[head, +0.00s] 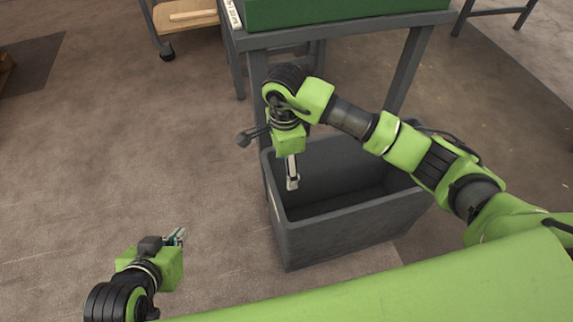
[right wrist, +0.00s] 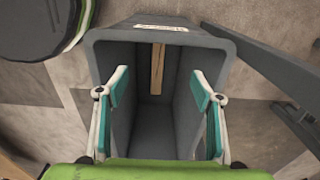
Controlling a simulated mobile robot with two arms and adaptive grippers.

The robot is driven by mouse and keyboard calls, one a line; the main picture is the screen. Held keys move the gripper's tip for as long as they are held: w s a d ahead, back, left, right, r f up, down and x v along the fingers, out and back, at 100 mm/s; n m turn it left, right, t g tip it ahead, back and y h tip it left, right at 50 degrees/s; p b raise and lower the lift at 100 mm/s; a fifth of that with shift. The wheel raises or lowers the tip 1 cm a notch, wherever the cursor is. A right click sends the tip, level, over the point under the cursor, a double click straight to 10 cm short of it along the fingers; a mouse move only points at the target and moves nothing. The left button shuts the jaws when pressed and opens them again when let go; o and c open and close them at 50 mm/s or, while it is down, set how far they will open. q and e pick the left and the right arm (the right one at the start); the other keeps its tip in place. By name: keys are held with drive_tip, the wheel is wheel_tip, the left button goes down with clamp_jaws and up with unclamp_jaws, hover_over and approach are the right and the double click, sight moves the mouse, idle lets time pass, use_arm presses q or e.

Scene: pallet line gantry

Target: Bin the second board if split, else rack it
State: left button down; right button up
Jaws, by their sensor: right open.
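My right gripper (head: 292,182) points down over the near-left part of a grey bin (head: 345,240). In the right wrist view its two teal-padded fingers are wide apart with nothing between them. The bin's rim (right wrist: 105,36) frames that view, and a narrow wooden board (right wrist: 157,70) is inside, upright in the picture along the far wall. I cannot tell whether it is split. In the head view this board is hidden. My left gripper (head: 177,237) is low at the left, away from the bin, and its jaws are too small to judge.
A grey-legged table with a green top (head: 340,12) stands behind the bin. A wheeled cart (head: 165,32) at the top left carries a pale wooden piece (head: 193,15). The floor left of the bin is clear.

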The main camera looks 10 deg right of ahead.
wheel_tip(320, 180, up, 12)
idle(0.4)
drive_tip(key=shift+a+f, duration=0.1)
idle(0.8)
